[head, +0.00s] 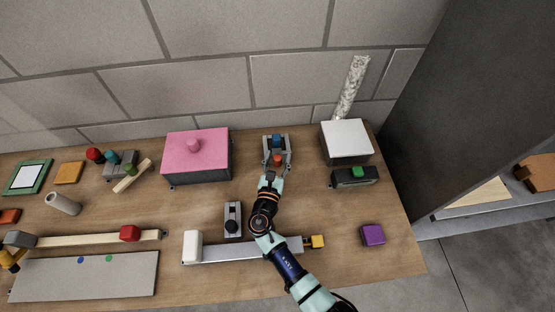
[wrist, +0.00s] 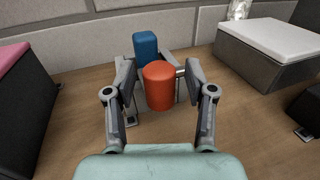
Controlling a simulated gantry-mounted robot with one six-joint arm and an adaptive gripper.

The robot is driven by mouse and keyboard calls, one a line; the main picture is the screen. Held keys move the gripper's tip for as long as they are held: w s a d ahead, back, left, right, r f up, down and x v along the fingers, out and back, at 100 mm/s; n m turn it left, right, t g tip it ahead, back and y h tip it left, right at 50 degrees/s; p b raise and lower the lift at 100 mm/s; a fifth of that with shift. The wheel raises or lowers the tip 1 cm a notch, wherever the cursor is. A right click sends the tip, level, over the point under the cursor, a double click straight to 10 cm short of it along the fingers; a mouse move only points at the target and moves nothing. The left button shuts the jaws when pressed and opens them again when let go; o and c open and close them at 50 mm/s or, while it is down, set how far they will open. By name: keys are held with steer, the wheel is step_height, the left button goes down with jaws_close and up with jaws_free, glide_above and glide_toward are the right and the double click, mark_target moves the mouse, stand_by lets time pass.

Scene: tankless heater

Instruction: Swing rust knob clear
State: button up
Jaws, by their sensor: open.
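The rust knob (wrist: 159,86) is an orange-red cylinder, seen in the wrist view between my open fingers. It shows small in the head view (head: 278,159), at the front of a grey fixture (head: 286,142). A blue block (wrist: 146,45) stands behind it on the same fixture and also shows in the head view (head: 276,141). My gripper (wrist: 158,75) is open, with one finger on each side of the knob. I cannot tell whether either finger touches it. In the head view my gripper (head: 276,166) reaches in from the front. The knob's mount is mostly hidden.
A pink-topped dark box (head: 197,165) stands left of the fixture. A white-topped grey box (head: 346,141) stands to the right, with a green-buttoned dark block (head: 354,176) before it. A grey slide bar (head: 225,253) lies below my arm. A stone wall is behind.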

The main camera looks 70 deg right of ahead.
jaws_close()
steer(key=shift+s+n+t+p, duration=0.5)
steer(key=shift+n+t+p, duration=0.2)
steer(key=shift+t, duration=0.4)
steer(key=shift+s+a+n+t+y, duration=0.15)
steer(key=shift+s+n+t+y, duration=0.1)
steer(key=shift+n+t+y, duration=0.7)
steer(key=shift+h, duration=0.25)
jaws_free()
steer(key=shift+a, duration=0.1)
